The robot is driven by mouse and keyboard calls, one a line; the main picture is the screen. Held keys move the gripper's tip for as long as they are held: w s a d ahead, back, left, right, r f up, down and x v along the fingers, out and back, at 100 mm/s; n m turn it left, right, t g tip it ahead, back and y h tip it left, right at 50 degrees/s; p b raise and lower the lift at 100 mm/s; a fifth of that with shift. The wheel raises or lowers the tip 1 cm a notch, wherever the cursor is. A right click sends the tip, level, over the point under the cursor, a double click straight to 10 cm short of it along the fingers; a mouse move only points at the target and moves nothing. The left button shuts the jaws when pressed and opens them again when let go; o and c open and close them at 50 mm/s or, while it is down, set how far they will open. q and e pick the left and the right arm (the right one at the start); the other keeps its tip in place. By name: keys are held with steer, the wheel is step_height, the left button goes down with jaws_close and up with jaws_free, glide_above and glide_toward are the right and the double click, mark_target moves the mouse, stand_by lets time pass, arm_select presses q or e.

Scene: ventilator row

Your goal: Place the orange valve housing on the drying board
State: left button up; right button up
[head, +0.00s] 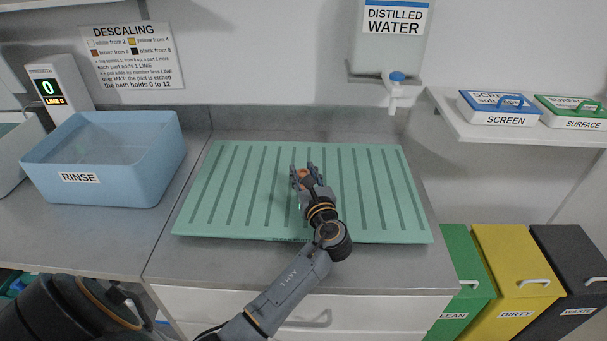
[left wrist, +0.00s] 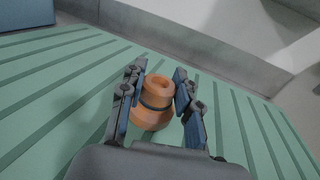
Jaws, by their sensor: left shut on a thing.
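The orange valve housing (left wrist: 154,98) is between the fingers of my left gripper (left wrist: 155,88) in the left wrist view. It is a round part with a dark band around its middle. My left gripper is shut on it. In the head view my left gripper (head: 303,177) is over the middle of the green ribbed drying board (head: 240,180), and only a little orange of the valve housing (head: 304,173) shows between the fingers. I cannot tell whether the housing touches the board. My right gripper is not in view.
A blue RINSE basin (head: 150,165) stands left of the board. A distilled water tank (head: 390,45) with a tap hangs behind it. Green, yellow and dark bins (head: 515,265) stand at the right. The board is otherwise bare around the gripper.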

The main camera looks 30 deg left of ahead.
arm_select(q)
steer(key=shift+f, duration=0.25)
steer(key=shift+f, duration=0.1)
steer(key=o, duration=1.1)
steer(key=b+v, duration=0.1)
steer(key=v, duration=1.1)
steer(key=shift+b, duration=0.3)
steer(key=shift+r, duration=0.2)
